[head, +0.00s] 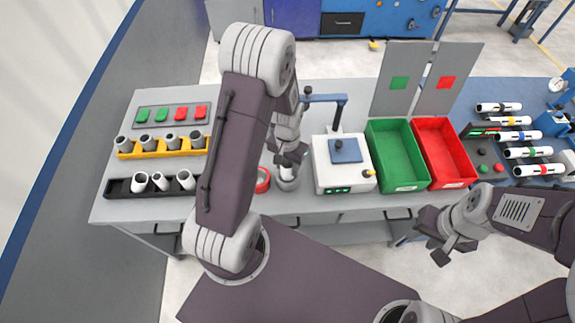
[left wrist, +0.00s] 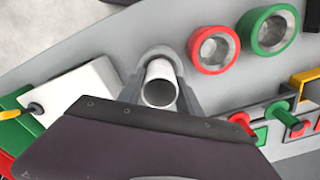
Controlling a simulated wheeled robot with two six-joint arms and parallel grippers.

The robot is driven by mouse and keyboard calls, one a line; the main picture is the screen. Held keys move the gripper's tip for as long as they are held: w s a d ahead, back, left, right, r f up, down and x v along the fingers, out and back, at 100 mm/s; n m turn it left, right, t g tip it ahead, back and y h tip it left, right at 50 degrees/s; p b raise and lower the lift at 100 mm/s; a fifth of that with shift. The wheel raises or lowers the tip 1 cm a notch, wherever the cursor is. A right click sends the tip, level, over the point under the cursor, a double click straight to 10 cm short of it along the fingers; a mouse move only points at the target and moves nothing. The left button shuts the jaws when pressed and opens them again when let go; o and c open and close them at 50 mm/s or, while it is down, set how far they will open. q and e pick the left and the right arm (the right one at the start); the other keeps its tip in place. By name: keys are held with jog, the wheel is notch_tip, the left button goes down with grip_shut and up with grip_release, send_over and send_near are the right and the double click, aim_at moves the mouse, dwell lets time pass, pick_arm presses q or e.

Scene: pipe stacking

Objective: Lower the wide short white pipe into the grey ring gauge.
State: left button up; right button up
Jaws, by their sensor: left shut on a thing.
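My left gripper (head: 289,157) is shut on the wide short white pipe (head: 286,172), which stands about upright below the fingers. In the left wrist view the white pipe (left wrist: 148,72) shows its open end between the fingers. The grey ring gauge (head: 287,185) is directly under the pipe in the head view. Its grey rim (left wrist: 163,49) shows behind the pipe in the left wrist view. I cannot tell whether the pipe's lower end is inside the ring or just above it. My right gripper (head: 437,238) hangs empty off the front right of the table, its fingers apart.
A red ring (head: 263,180) sits close left of the grey gauge; a green ring (left wrist: 268,30) lies beyond it. Yellow (head: 125,155) and black (head: 119,188) racks with pipes stand at left. A white instrument (head: 325,177), a green bin (head: 402,187) and a red bin (head: 447,184) stand right.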

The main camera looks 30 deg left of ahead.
pick_arm(q)
jog(key=shift+f+b, duration=0.3)
jog(key=shift+f, duration=0.2)
dwell(0.3)
jog(key=o, duration=1.4)
jog(key=shift+o, duration=0.2)
notch_tip(320, 180, up, 9)
jog(key=shift+r, duration=0.1)
